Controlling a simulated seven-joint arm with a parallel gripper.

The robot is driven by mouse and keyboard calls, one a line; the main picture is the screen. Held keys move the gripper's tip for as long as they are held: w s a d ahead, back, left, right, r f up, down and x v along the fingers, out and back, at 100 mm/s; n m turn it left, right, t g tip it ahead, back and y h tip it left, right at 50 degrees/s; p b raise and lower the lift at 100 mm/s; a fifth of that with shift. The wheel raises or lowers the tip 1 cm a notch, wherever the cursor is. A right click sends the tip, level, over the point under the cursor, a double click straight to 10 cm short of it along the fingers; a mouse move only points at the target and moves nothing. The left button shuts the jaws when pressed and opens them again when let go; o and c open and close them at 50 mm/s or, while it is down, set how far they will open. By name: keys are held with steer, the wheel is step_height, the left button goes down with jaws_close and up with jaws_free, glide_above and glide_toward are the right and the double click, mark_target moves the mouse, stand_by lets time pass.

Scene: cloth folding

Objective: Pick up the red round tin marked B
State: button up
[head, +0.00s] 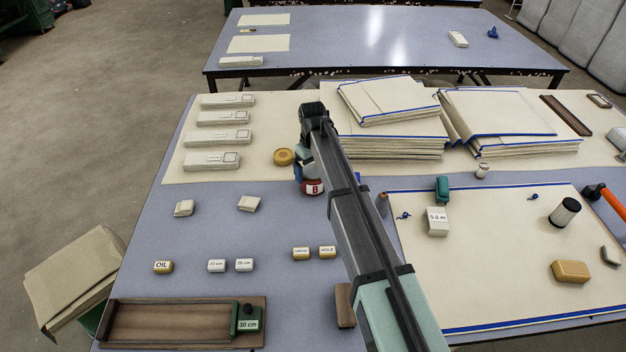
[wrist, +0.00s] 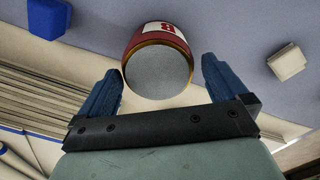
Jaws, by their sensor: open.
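The red round tin (head: 312,187) has a white label with a B and stands on the blue-grey table, partly hidden by my arm in the head view. In the wrist view the tin (wrist: 157,60) shows its grey round top, gold rim and red side with the label. My gripper (wrist: 162,75) is open, its two blue fingers apart on either side of the tin's near end, with gaps on both sides. Whether the fingertips reach past the tin's rim, I cannot tell. In the head view my gripper (head: 302,172) is mostly hidden by my own arm.
A round yellow tin (head: 284,157) stands just behind and left. Stacks of cream cloth (head: 390,135) lie behind to the right. A blue block (wrist: 48,18) and a pale block (wrist: 287,60) flank the tin in the wrist view. Small labelled blocks (head: 327,252) stand in front.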

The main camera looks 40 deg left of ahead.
steer(key=shift+w+f, duration=0.15)
steer(key=shift+f, duration=2.5)
steer(key=shift+c, duration=0.3)
steer(key=c, duration=1.1)
steer(key=shift+c, duration=0.2)
steer(key=shift+r, duration=0.2)
